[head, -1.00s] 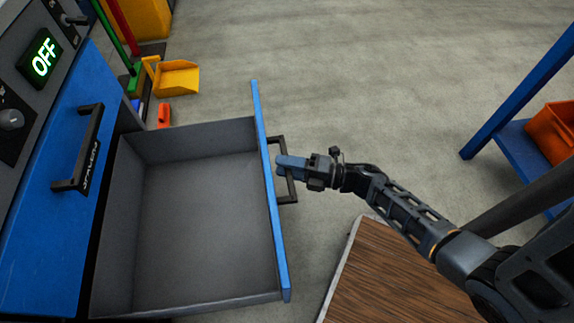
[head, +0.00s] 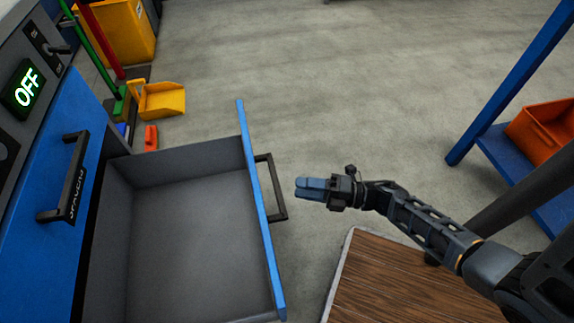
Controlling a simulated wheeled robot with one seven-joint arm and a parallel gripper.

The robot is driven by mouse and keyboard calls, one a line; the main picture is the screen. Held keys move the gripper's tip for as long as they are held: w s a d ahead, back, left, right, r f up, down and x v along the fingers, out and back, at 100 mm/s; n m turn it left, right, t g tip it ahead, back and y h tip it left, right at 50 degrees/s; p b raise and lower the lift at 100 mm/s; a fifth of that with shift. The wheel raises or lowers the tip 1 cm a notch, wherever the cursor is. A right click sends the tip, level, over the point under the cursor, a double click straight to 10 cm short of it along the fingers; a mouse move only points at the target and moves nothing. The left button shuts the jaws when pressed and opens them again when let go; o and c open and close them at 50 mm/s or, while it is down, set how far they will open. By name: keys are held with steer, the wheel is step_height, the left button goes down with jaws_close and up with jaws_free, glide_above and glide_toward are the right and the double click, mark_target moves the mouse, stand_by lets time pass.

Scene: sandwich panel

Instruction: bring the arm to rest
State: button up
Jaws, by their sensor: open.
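My gripper (head: 306,187) is in the middle of the head view, with blue fingers pointing left. It is open and nothing shows between its fingers. My arm reaches in from the lower right. The gripper is apart from the black handle (head: 282,188) of the pulled-out drawer, a short way to its right. The drawer (head: 195,215) is grey inside, has a blue front and looks empty in the part that shows.
A blue cabinet with a second handle (head: 72,178) and an OFF display (head: 28,87) stands at left. A brown wooden top (head: 400,285) lies below my arm. A blue rack (head: 487,125) with an orange bin (head: 545,128) stands at right. A yellow dustpan (head: 160,99) lies on open floor.

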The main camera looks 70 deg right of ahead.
steer(key=s+a+r+m+g+h, duration=0.15)
steer(key=s+a+r+m, duration=0.35)
steer(key=a+r+m, duration=0.55)
steer(key=s+a+r+m+g+h, duration=0.1)
steer(key=s+a+r+m+h, duration=0.2)
steer(key=s+a+r+m, duration=0.7)
steer(key=w+d+r+p, duration=0.1)
steer(key=w+r+p, duration=0.1)
steer(key=r+p, duration=0.8)
steer(key=w+d+r+p, duration=0.1)
steer(key=w+r+p, duration=0.1)
steer(key=r+p, duration=0.8)
step_height(320, 180, up, 4)
steer(key=shift+d+r+p, duration=0.15)
steer(key=shift+d+p, duration=0.15)
